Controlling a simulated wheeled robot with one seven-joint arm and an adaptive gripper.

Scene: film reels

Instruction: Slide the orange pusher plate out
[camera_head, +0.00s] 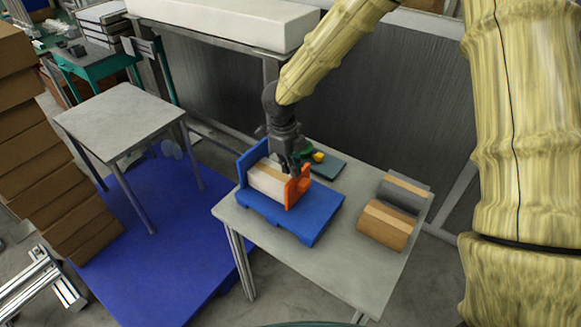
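The orange pusher plate (293,192) stands upright on a blue fixture (310,222) on the grey table. It is at the right end of a pale roll (265,182) with a tan band, which lies in the fixture against a blue upright wall (253,161). My gripper (293,168) points down at the plate's top edge, touching or just above it. The gripper's fingers are dark and partly overlap the plate, so I cannot tell whether they are shut on it.
Brown and grey rolls (386,224) lie on the right of the table (350,262). A dark green flat piece with a yellow block (318,157) lies behind the gripper. Another grey table (122,120) and stacked brown boxes (40,150) stand left. The table's front right is clear.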

